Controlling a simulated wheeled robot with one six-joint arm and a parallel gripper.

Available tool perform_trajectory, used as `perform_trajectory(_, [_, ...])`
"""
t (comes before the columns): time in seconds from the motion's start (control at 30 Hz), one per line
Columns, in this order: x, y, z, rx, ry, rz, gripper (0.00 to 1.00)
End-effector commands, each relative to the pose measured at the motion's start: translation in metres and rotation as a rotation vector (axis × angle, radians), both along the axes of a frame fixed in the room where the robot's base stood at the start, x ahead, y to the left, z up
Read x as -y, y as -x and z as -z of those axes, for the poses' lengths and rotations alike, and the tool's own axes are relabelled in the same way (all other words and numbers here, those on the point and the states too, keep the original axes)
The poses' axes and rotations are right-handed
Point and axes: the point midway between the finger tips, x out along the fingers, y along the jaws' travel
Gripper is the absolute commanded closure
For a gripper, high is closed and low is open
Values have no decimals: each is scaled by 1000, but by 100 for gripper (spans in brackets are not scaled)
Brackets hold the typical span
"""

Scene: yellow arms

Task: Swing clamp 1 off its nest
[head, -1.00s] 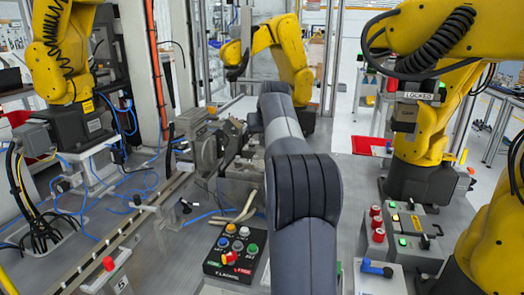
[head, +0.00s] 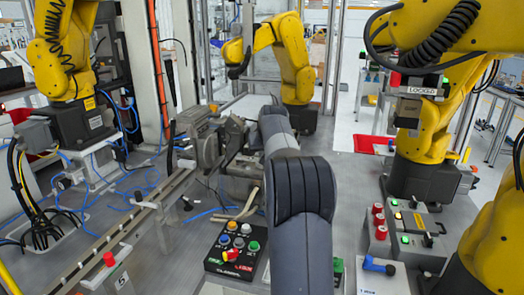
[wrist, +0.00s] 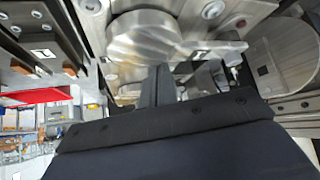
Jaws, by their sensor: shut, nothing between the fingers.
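My gripper shows in the wrist view (wrist: 158,85) as a narrow dark pair of fingers, shut and empty. It points into metal fixture parts, beside a round metal disc (wrist: 142,36); I cannot tell whether it touches anything. A second round metal part (wrist: 285,58) is at the right. In the head view, my grey arm reaches away toward the metal fixture (head: 205,142) at the middle of the bench and hides the gripper. No mark for clamp 1 is legible, so I cannot tell which part is the clamp or its nest.
A button box (head: 235,247) stands on the bench left of my arm. A blue-handled lever (head: 378,266) and red knobs (head: 378,210) are to the right. Yellow arms stand at the left (head: 62,65), back (head: 290,60) and right (head: 430,140). A rail (head: 130,225) runs along the left.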

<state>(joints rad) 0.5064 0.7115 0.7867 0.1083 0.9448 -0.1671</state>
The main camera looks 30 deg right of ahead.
Motion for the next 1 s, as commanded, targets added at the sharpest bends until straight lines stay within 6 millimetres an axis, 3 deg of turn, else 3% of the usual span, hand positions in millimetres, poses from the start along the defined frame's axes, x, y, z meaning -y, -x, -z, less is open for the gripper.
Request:
perform_trajectory(0.63, [-3, 5, 0, 0, 1, 22, 100])
perform_trajectory(1.0, [-14, 17, -1, -2, 2, 232, 100])
